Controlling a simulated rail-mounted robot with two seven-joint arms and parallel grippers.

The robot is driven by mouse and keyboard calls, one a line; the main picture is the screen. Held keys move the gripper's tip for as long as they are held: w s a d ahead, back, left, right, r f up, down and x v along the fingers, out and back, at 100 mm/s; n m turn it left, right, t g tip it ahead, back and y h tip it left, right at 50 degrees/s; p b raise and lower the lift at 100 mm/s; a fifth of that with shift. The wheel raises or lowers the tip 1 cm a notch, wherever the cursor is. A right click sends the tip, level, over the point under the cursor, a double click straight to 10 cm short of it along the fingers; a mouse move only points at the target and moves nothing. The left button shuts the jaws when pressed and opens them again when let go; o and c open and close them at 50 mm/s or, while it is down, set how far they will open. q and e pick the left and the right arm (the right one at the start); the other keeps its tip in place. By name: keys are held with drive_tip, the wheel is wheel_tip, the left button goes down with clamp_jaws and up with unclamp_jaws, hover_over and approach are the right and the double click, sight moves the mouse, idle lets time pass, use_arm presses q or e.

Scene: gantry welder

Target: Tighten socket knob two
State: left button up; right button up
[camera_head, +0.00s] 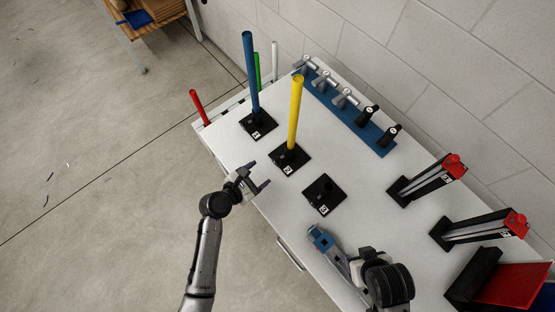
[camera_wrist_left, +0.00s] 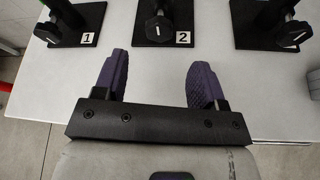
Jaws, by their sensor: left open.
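Socket two is a black square base (camera_head: 290,161) labelled 2, with a yellow rod (camera_head: 295,110) standing upright in it. Its dark knob (camera_wrist_left: 159,28) is on the near side, beside the label, in the left wrist view. My left gripper (camera_head: 257,178) is open and empty at the table's near edge, short of socket two. In the left wrist view its two purple fingers (camera_wrist_left: 159,68) are spread, with the knob ahead between them and apart from them. My right arm is at the lower right; a grey part with a blue end (camera_head: 321,238) looks like its gripper, jaws unclear.
Socket one (camera_head: 258,125) holds a blue rod (camera_head: 250,70). Socket three (camera_head: 324,195) is empty. A blue rack (camera_head: 345,112) with several grey and black pieces lies along the wall. Two red-topped stands (camera_head: 432,180) (camera_head: 480,229) are at right. White table surface is clear between them.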

sight(275, 162)
use_arm(q)
drive_tip(key=b+x, duration=0.1)
drive_tip(key=x, duration=0.7)
drive_tip(key=shift+w+d+f, duration=0.1)
drive_tip(key=shift+w, duration=0.1)
drive_tip(key=shift+w+d+f+b, duration=0.2)
drive_tip(key=shift+w+d+b, duration=0.15)
drive_tip(key=shift+w+d, duration=0.1)
drive_tip(key=c, duration=0.9)
